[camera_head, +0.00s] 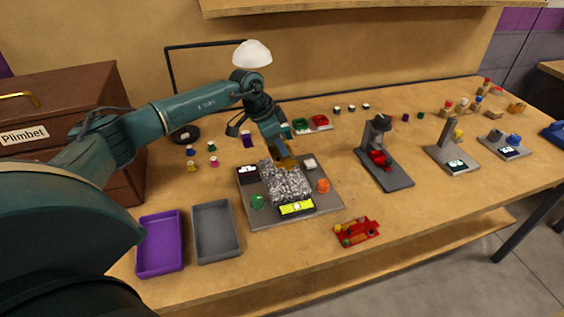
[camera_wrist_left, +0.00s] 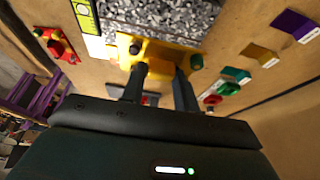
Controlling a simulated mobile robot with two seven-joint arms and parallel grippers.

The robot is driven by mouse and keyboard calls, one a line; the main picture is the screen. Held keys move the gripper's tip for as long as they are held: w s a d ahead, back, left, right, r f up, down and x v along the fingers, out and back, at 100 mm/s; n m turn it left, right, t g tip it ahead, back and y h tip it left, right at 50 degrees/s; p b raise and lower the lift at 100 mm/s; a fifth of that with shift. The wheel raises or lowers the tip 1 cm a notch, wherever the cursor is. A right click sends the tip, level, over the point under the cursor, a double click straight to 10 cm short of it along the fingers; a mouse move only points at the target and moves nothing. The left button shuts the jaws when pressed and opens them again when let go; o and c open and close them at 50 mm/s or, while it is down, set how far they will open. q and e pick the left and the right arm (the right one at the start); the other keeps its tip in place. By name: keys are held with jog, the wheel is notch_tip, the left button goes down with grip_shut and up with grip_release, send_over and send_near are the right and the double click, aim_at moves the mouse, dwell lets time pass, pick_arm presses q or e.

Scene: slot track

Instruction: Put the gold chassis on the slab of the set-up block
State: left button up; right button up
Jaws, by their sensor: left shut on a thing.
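The gold chassis (camera_head: 287,162) shows at the far edge of the speckled slab (camera_head: 286,185), partly hidden by my left gripper (camera_head: 282,152). In the left wrist view the gold chassis (camera_wrist_left: 158,52) lies across the fingertips of my left gripper (camera_wrist_left: 160,70), which is shut on it. The speckled slab (camera_wrist_left: 165,14) shows just past it. I cannot tell whether the chassis touches the slab. The set-up block (camera_head: 328,205) is a grey base with the slab in its middle, a lime display (camera_head: 296,208) in front and green and orange knobs beside it. My right gripper is not in view.
A red chassis (camera_head: 357,232) lies at the front of the table. A purple tray (camera_head: 160,268) and a grey tray (camera_head: 216,257) stand at the left. A dark stand (camera_head: 388,175) is to the right. Small coloured pots and a lamp (camera_head: 252,54) are behind.

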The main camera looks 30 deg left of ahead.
aim_at(276, 154)
pick_arm(q)
notch_tip(276, 154, down, 6)
dwell(0.4)
jog(key=o, duration=1)
